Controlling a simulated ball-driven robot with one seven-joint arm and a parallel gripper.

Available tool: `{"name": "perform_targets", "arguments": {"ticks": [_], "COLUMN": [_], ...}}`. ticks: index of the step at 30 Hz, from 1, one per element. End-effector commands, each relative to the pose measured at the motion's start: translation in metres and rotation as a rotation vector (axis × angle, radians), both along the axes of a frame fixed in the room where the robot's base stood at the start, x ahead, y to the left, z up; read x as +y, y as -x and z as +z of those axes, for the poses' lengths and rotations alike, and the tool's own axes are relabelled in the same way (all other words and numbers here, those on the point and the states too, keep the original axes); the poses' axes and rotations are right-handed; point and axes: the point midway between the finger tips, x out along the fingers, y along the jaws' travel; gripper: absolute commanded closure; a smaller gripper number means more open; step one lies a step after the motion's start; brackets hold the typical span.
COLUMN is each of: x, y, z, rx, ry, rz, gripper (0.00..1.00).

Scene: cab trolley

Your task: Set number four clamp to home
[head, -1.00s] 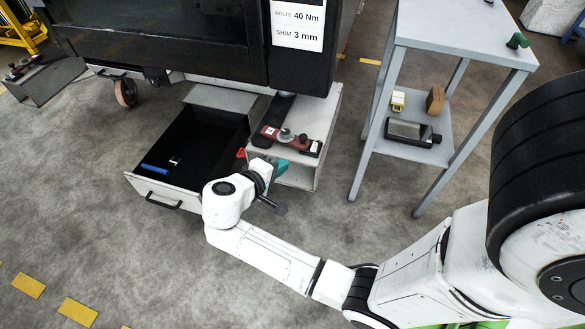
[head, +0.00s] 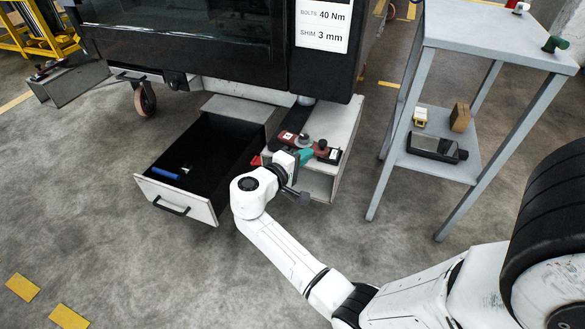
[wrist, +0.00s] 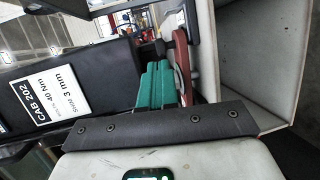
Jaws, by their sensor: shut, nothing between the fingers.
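A dark red clamp (head: 289,137) with a grey round knob and a pale label lies on top of the light grey cabinet under the cab. No number is readable on it. My gripper (head: 306,156) has teal fingers, which are shut and empty, at the clamp's front side. In the wrist view the teal fingers (wrist: 157,85) are together beside a red curved part (wrist: 182,62), apparently of the clamp. I cannot tell whether they touch. My wrist hides the cabinet's front left part. A small red piece (head: 256,160) shows left of my gripper.
An open black-lined drawer (head: 174,190) with a blue-handled item stands left of my wrist. A grey two-level table (head: 480,30) stands to the right, holding a dark device (head: 436,146) on its lower shelf. The cab with its sign (head: 321,25) overhangs the cabinet.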

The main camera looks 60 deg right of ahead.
Motion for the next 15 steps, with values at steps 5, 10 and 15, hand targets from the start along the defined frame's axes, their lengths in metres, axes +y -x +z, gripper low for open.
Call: {"name": "perform_targets", "arguments": {"ticks": [5,10,15], "x": [-0.028,-0.042,-0.045], "y": [0.007,0.010,0.011], "z": [-0.008,-0.009,-0.009], "rx": [-0.001,-0.001,0.000], "ry": [0.000,-0.001,-0.001], "rz": [-0.002,-0.001,0.000], "gripper": [1.00,1.00,1.00]}}
